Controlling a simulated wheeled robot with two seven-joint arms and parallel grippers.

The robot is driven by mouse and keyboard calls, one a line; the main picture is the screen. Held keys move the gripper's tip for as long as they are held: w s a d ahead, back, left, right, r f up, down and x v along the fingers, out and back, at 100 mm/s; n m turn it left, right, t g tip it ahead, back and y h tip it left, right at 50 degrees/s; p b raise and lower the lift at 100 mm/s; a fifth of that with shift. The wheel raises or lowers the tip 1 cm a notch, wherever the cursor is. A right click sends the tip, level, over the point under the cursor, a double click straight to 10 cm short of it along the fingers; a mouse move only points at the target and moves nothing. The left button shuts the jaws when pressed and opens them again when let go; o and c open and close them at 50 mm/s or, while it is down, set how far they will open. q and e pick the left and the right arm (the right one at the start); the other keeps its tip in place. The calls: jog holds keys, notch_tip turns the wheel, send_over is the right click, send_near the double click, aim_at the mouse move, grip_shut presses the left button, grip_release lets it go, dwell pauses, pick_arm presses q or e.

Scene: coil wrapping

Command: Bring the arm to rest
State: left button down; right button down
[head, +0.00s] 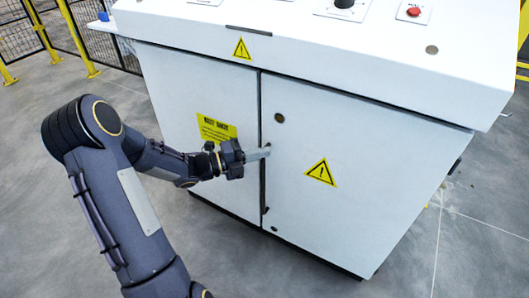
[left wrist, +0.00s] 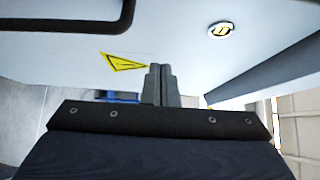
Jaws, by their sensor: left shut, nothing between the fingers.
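My left arm comes in from the left in the head view. Its gripper (head: 257,154) is at the front of a white cabinet (head: 350,128), by the seam between the two doors and just left of the yellow warning triangle on the right door. Whether the fingertips touch the door, I cannot tell. In the left wrist view the two grey fingers (left wrist: 161,85) are together with nothing between them. A pale panel with a yellow triangle (left wrist: 122,62) lies beyond them. My right gripper is in neither view.
The cabinet top carries a black knob (head: 344,3) and a red button (head: 414,11). A yellow notice (head: 216,129) is on the left door, beside my wrist. A black mesh fence with yellow posts (head: 78,38) stands at the back left. The grey floor (head: 60,220) around my arm is clear.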

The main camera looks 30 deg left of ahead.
pick_arm(q)
jog(key=p+v, duration=0.1)
jog(key=v, duration=0.7)
jog(key=shift+a, duration=0.3)
